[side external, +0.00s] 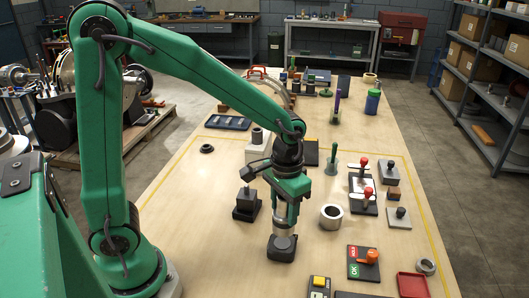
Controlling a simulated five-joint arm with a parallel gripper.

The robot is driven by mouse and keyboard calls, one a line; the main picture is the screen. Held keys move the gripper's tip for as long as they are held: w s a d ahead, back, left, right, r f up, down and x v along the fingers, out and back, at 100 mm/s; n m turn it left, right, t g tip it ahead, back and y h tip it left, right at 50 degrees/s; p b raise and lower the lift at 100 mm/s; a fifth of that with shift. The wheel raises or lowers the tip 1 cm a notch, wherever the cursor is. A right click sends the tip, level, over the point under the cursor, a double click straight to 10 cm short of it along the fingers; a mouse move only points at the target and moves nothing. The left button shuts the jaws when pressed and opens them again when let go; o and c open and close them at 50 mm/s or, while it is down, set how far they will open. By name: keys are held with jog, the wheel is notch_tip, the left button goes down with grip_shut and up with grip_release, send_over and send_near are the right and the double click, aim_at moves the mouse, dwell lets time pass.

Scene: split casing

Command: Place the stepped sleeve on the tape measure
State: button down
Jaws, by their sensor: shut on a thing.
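My gripper (284,218) points down over the front middle of the table, shut on a short silver-grey cylindrical part, which looks like the stepped sleeve (283,229). The sleeve is upright, with its top partly hidden by the jaws. Directly below it is a dark, rounded block (281,252) on the table, perhaps the tape measure; its markings cannot be made out. The sleeve appears to meet the block's top, but I cannot tell whether it touches or hovers just above.
A black block with a knob (247,205) stands left of my gripper, and a grey ring (331,216) lies to the right. The front-left tabletop is clear.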

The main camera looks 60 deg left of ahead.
jog(key=shift+f, duration=1.95)
jog(key=shift+f, duration=0.15)
jog(key=c, duration=0.7)
grip_release()
notch_tip(320, 180, up, 12)
